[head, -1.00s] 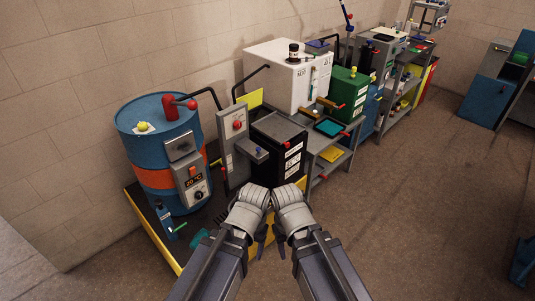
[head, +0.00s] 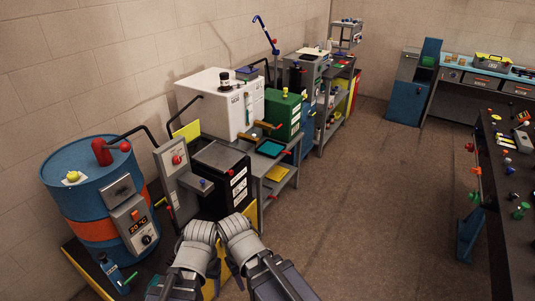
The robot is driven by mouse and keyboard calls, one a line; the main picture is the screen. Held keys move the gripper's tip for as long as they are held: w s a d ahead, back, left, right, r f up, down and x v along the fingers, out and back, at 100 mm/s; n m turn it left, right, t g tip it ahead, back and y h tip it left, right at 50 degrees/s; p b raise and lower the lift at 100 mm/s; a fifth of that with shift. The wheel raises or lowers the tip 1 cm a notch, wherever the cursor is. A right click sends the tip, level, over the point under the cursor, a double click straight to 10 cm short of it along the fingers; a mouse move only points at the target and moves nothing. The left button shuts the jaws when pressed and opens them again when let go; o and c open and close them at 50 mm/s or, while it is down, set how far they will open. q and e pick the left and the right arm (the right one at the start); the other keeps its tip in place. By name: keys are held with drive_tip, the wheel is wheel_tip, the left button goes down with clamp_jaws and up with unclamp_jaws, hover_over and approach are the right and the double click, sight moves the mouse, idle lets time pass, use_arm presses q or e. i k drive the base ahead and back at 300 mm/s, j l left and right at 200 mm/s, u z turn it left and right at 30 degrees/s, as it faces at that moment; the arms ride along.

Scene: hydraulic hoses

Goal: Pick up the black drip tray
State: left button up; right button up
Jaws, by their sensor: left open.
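I cannot make out a plain black drip tray for certain. A shallow dark-rimmed tray with a teal inside (head: 271,148) lies on the grey bench, right of the black cabinet. My two arms come in at the bottom centre with their wrists close together. My left gripper (head: 214,272) is open, low in front of the black cabinet, and mostly hidden by its wrist. My right gripper is hidden behind its own wrist and arm, so its jaws do not show. Neither wrist is near the teal tray.
A blue drum with an orange band (head: 96,205) stands at left. The black cabinet (head: 221,158), a white box (head: 218,103) and a green box (head: 283,115) line the wall. A dark workbench (head: 515,190) with small parts is at right. Open floor (head: 370,200) lies between.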

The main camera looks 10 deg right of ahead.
sight(272, 149)
drive_tip(key=i+l+u, duration=0.1)
drive_tip(key=i+l, duration=0.2)
drive_tip(key=i+l+u, duration=0.1)
drive_tip(key=i+l, duration=0.15)
drive_tip(key=l, duration=0.25)
drive_tip(key=i+l+u, duration=0.1)
drive_tip(key=i+l, duration=0.15)
drive_tip(key=l, duration=0.2)
drive_tip(key=i+l+u, duration=0.1)
drive_tip(key=i+l, duration=0.15)
drive_tip(key=l, duration=0.25)
drive_tip(key=i+l+u, duration=0.1)
drive_tip(key=l, duration=0.35)
drive_tip(key=i+l+u, duration=0.15)
drive_tip(key=i+l, duration=0.15)
drive_tip(key=l, duration=0.2)
drive_tip(key=i+l+u, duration=0.1)
drive_tip(key=l, duration=0.45)
drive_tip(key=i+l+u, duration=0.1)
drive_tip(key=i+l, duration=0.15)
drive_tip(key=l, duration=0.25)
